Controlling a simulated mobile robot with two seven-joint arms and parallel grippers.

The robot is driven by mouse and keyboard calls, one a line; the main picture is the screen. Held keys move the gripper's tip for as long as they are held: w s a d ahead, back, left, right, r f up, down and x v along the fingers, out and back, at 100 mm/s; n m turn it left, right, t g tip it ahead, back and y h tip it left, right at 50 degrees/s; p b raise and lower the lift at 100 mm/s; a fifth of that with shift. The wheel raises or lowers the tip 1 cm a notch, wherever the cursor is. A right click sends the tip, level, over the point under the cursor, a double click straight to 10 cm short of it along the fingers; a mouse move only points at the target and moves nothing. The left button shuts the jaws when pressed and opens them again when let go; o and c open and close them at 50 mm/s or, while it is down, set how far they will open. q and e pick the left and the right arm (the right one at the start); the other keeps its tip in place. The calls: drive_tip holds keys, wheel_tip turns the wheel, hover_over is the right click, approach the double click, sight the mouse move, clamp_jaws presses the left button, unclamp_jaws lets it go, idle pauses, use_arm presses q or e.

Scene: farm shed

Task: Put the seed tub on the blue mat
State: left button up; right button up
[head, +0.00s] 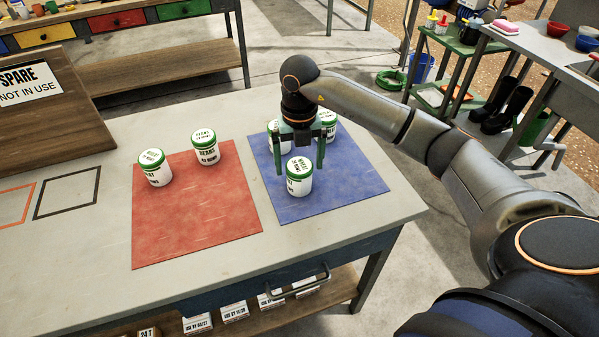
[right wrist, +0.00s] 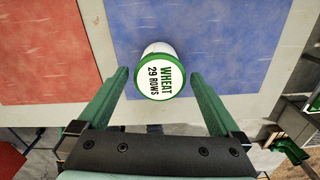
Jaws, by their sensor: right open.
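Several white seed tubs with green lids stand on the table. The nearest tub on the blue mat, a wheat tub (head: 299,178), stands upright toward the mat's front. My right gripper (head: 300,170) is open, pointing down, with one finger to either side of this tub in the picture. The blue mat (head: 355,185) also holds two tubs farther back, partly hidden by the gripper. My left gripper is out of view.
A red mat (head: 190,230) lies left of the blue mat and holds a tub (head: 155,169) and a beans tub (head: 206,150). The table (head: 90,260) is bare around the mats.

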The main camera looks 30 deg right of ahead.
wheel_tip(320, 180, up, 8)
drive_tip(key=shift+f, duration=0.1)
drive_tip(key=shift+s, duration=0.15)
idle(0.5)
